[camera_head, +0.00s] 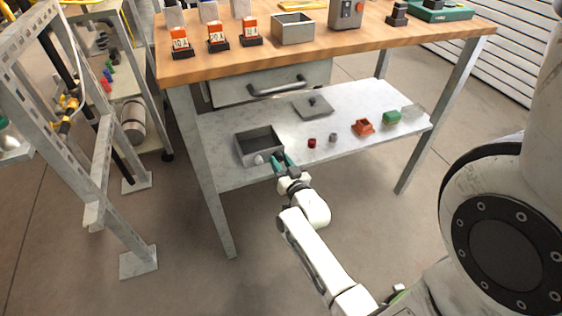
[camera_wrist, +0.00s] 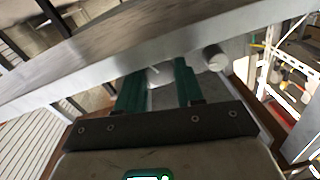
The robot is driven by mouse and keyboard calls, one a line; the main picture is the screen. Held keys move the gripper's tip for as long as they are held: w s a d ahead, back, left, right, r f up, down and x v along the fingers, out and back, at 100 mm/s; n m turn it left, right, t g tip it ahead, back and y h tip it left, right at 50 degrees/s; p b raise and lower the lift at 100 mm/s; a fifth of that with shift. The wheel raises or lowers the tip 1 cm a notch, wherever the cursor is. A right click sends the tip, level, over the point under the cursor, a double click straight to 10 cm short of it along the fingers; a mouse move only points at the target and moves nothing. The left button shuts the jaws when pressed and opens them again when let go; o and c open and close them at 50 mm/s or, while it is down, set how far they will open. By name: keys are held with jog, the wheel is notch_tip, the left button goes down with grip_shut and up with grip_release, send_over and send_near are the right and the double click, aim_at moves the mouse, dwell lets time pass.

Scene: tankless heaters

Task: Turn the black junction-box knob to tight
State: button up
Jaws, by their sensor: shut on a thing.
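An open grey box (camera_head: 240,152) stands on the lower shelf. A pale round knob (camera_head: 258,159) sticks out of its front and also shows in the wrist view (camera_wrist: 215,60). My gripper (camera_head: 284,164) is at the box's front right corner, just right of that knob. In the wrist view my gripper (camera_wrist: 160,86) has its teal fingers shut on a light grey knob-like piece (camera_wrist: 159,75). The fingers hide most of it, and it does not look black. A flat grey lid (camera_head: 302,108) with a dark knob (camera_head: 314,101) lies on the shelf behind, apart from my gripper.
The shelf (camera_head: 345,112) also holds a small red part (camera_head: 311,143), a small grey part (camera_head: 333,137), an orange part (camera_head: 363,127) and a green part (camera_head: 391,117). The wooden tabletop (camera_head: 350,40) and a drawer (camera_head: 235,90) are above. A metal rack (camera_head: 97,165) stands left.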

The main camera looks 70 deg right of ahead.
jog(key=shift+m, duration=0.3)
jog(key=o, duration=1)
jog(key=shift+o, duration=0.2)
jog(key=p+v, duration=0.2)
jog(key=v, duration=0.9)
jog(key=shift+d, duration=0.1)
